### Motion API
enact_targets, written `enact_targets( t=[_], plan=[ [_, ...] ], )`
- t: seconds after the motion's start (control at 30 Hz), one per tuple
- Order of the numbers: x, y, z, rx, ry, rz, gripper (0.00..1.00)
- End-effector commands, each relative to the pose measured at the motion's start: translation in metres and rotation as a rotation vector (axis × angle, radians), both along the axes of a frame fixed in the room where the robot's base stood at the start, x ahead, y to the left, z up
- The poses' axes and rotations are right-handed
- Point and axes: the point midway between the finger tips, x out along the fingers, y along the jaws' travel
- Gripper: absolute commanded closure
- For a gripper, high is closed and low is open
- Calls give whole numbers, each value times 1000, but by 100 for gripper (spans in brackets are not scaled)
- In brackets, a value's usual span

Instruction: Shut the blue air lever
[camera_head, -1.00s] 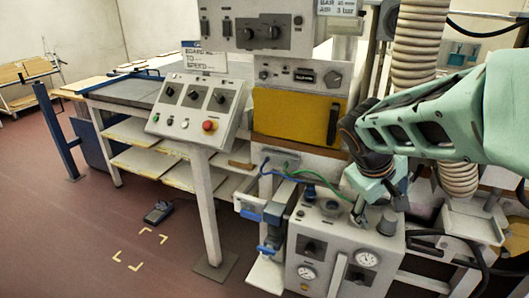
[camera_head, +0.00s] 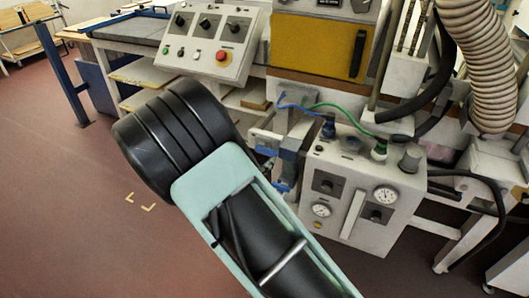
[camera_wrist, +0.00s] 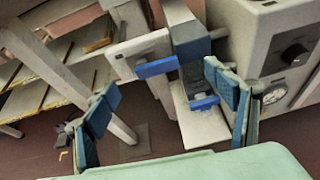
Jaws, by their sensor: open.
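A blue lever bar (camera_wrist: 156,67) juts out sideways beside a grey-blue air unit (camera_wrist: 190,40) in the wrist view. A second small blue part (camera_wrist: 205,103) shows lower on that unit. In the head view the unit (camera_head: 291,150) hangs at the left of a pale control box, with a blue bar (camera_head: 265,151) beside it, partly covered by my arm. My gripper (camera_wrist: 167,100) is open with nothing between its blue-padded fingers. In the wrist view the lever lies between and beyond the fingertips, apart from them.
The pale control box (camera_head: 345,190) with gauges stands right of the lever; its side (camera_wrist: 250,35) is close to my right finger. A panel with a red button (camera_head: 210,40) and a table leg (camera_wrist: 65,70) are to the left. Blue and green hoses run above.

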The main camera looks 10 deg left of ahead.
Motion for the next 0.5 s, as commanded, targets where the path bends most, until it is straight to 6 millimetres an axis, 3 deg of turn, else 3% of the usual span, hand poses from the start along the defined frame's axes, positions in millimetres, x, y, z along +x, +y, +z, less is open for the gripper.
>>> enact_targets(
  t=[0.1,0.23,0.5],
  plan=[
    [0,11,-12,-33,9,40,22],
    [10,7,-17,-35,10,42,22],
    [54,-10,-37,-35,10,39,22]
  ],
)
